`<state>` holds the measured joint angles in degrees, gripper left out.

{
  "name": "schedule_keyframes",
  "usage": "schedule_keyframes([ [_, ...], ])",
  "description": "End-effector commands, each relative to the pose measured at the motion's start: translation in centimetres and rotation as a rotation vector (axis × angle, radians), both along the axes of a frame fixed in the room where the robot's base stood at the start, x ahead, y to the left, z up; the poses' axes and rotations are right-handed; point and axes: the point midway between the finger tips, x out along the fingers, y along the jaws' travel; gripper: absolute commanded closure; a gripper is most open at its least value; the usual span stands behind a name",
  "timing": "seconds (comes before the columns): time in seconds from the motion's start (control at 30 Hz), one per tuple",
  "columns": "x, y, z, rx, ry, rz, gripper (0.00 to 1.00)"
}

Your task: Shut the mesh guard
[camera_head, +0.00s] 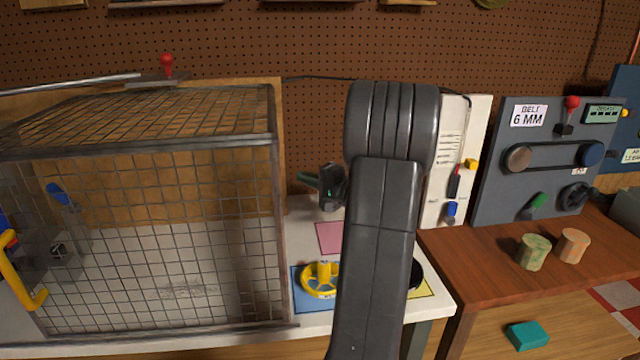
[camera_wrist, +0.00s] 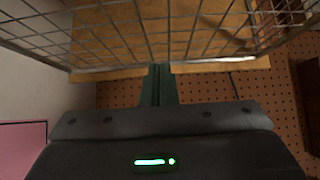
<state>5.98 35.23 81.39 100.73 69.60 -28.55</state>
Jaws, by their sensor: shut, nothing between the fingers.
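The mesh guard (camera_head: 185,215) is a grey wire cage on the white bench at the left, with a mesh top and a mesh front. A yellow handle (camera_head: 22,270) is on its left edge. I cannot tell how far the guard stands open. My gripper (camera_head: 306,179) is to the right of the cage, with its fingers pointing left towards it. In the wrist view the dark green fingers (camera_wrist: 158,84) are together and empty, and the guard's mesh (camera_wrist: 150,30) is just ahead of their tips. I cannot tell whether they touch it.
A red-knobbed lever (camera_head: 167,66) stands above the cage's back. A yellow handwheel (camera_head: 320,280) lies on a blue mat, near a pink mat (camera_head: 329,238). My arm hides part of the bench. A wooden table (camera_head: 500,250) at the right holds two short cylinders and a belt panel (camera_head: 545,150).

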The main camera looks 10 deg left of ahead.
Motion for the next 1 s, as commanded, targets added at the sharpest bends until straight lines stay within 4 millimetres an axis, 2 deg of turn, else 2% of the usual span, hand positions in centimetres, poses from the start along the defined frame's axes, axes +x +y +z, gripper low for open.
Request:
schedule_keyframes([
  [0.1,-0.5,2.0,0.2,0.001,0.002,0.002,1.0],
  [0.23,-0.9,3.2,0.1,0.001,0.0,0.001,1.0],
  [0.8,-1.1,4.0,-0.1,0.0,0.0,0.0,1.0],
  [1.0,-1.6,5.4,-0.5,0.0,-0.004,0.003,1.0],
])
